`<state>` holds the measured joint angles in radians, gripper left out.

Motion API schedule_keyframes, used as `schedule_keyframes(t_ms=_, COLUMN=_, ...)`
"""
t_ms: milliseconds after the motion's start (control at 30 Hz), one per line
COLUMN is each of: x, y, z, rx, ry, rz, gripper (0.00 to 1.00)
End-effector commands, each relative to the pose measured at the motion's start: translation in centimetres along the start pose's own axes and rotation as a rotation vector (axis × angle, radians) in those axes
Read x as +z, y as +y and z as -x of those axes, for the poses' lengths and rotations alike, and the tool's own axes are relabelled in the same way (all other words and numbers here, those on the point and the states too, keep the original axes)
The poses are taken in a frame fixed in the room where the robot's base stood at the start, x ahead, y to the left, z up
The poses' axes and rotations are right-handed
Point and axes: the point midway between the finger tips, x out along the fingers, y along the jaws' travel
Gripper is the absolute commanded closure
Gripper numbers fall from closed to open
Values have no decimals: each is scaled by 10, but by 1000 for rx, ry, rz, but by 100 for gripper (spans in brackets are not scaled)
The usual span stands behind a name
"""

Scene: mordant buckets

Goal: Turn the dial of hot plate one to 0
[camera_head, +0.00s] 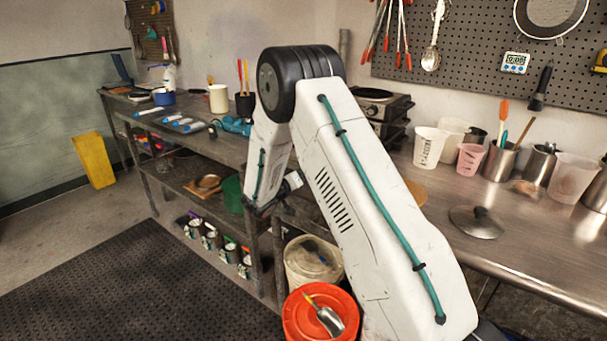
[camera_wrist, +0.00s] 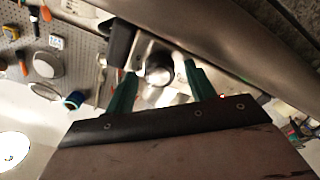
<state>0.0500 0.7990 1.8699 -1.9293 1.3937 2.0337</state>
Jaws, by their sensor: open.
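A steel hot plate (camera_head: 393,108) with a dark round top stands on the right bench, just behind my raised arm in the head view. My gripper (camera_wrist: 160,71) shows in the wrist view with two green fingers spread apart. A bright, round, shiny thing (camera_wrist: 159,69) lies between and beyond the fingertips, against a pale panel. It looks like a dial, but I cannot tell its number or setting, nor whether the fingers touch it.
Measuring cups (camera_head: 429,147), steel containers (camera_head: 498,162) and a pot lid (camera_head: 477,222) stand on the right bench. A pegboard (camera_head: 470,60) hangs above. A red-lidded bucket (camera_head: 302,318) with a scoop stands below my arm. The dark floor mat (camera_head: 130,285) is clear.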

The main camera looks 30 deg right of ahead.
Motion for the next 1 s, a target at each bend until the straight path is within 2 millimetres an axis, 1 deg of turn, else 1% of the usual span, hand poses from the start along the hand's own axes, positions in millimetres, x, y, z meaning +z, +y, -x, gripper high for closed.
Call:
schedule_keyframes(t_ms=167, x=0, y=0, z=0, rx=0, ry=0, rz=0, gripper=45)
schedule_keyframes(t_ms=267, x=0, y=0, z=0, rx=0, ry=0, rz=0, gripper=70)
schedule_keyframes(t_ms=300, x=0, y=0, z=0, rx=0, ry=0, rz=0, gripper=81)
schedule_keyframes(t_ms=333, x=0, y=0, z=0, rx=0, ry=0, rz=0, gripper=90)
schedule_keyframes(t_ms=667, x=0, y=0, z=1, rx=-1, ry=0, rz=26, gripper=90)
schedule_keyframes(t_ms=867, x=0, y=-1, z=1, rx=-1, ry=0, rz=118, gripper=90)
schedule_keyframes(t_ms=1000, x=0, y=-1, z=1, rx=-1, ry=0, rz=225, gripper=90)
